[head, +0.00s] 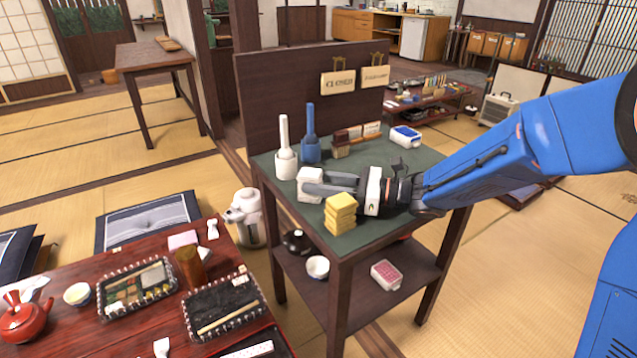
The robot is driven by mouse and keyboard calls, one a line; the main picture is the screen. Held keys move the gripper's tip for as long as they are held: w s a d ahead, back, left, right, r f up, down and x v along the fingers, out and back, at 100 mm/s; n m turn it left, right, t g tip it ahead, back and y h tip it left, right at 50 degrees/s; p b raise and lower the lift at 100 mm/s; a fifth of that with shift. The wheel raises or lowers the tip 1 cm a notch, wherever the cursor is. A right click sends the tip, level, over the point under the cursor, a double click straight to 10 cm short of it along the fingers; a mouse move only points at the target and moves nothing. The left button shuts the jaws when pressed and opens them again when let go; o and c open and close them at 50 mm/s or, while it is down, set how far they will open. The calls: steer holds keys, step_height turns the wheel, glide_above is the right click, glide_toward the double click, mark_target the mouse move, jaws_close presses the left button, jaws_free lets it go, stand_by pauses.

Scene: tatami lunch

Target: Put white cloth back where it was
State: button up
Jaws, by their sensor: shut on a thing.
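The white cloth (309,176) is a small folded white block at the tips of my gripper (316,187). My gripper reaches in from the right, low over the green top of the dark wooden stand (362,157), and its jaws are shut on the cloth. Whether the cloth touches the stand's top, I cannot tell. A stack of folded yellow cloths (341,213) stands at the front of the top, just in front of my gripper's fingers.
A white brush in its holder (285,160) and a blue one (310,148) stand behind the cloth. A wooden rack (341,148) and a white-and-blue pack (405,136) are at the back. The lower left holds a red table (70,335) with lunch trays.

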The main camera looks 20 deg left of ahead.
steer(key=o, duration=1)
steer(key=shift+f, duration=0.1)
steer(key=shift+d, duration=0.35)
steer(key=d, duration=0.7)
steer(key=w+d, duration=0.1)
steer(key=d, duration=0.3)
steer(key=shift+d, duration=0.15)
